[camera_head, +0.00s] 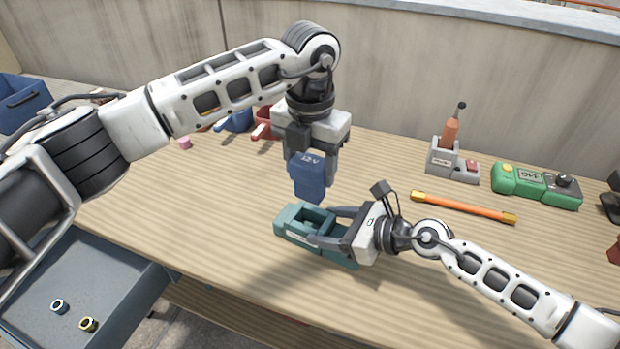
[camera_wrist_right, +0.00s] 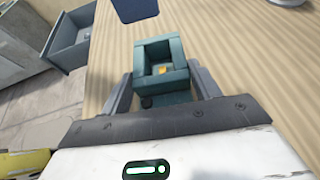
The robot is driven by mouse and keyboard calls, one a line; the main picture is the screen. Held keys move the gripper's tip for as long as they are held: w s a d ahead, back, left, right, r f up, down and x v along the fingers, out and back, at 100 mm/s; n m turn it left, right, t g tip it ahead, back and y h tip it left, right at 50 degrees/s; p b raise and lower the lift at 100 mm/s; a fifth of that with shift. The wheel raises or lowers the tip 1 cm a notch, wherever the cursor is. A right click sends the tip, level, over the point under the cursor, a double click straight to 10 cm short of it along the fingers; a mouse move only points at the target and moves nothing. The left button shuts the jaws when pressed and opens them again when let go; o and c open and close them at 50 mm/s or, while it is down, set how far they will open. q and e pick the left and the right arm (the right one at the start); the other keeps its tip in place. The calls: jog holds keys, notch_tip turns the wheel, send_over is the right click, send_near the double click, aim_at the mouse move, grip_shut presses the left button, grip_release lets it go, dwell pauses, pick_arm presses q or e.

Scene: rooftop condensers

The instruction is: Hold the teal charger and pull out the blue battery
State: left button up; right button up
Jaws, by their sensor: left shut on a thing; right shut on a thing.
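The blue battery (camera_head: 309,178), marked "12V", hangs upright in my left gripper (camera_head: 310,155), which is shut on its top. The battery is above the teal charger (camera_head: 292,222) and looks clear of its socket. The charger lies on the table, and my right gripper (camera_head: 330,227) is shut on it from the right, a finger on each side. In the right wrist view the charger (camera_wrist_right: 160,60) sits between the fingers, its square socket empty with a small yellow part inside. The battery's lower end (camera_wrist_right: 135,8) shows at the top edge of that view.
An orange rod (camera_head: 462,207), a grey stand with an orange-handled tool (camera_head: 450,155) and a green device (camera_head: 536,185) lie to the right. An open drawer (camera_head: 120,305) with two small rings is at lower left.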

jog(key=o, duration=1.7)
jog(key=v, duration=0.7)
jog(key=shift+s+d+r+p, duration=0.1)
jog(key=shift+d+p, duration=0.15)
jog(key=shift+p, duration=0.1)
jog(key=shift+s+d+r, duration=0.3)
jog(key=shift+d+r, duration=0.05)
jog(key=shift+d, duration=0.2)
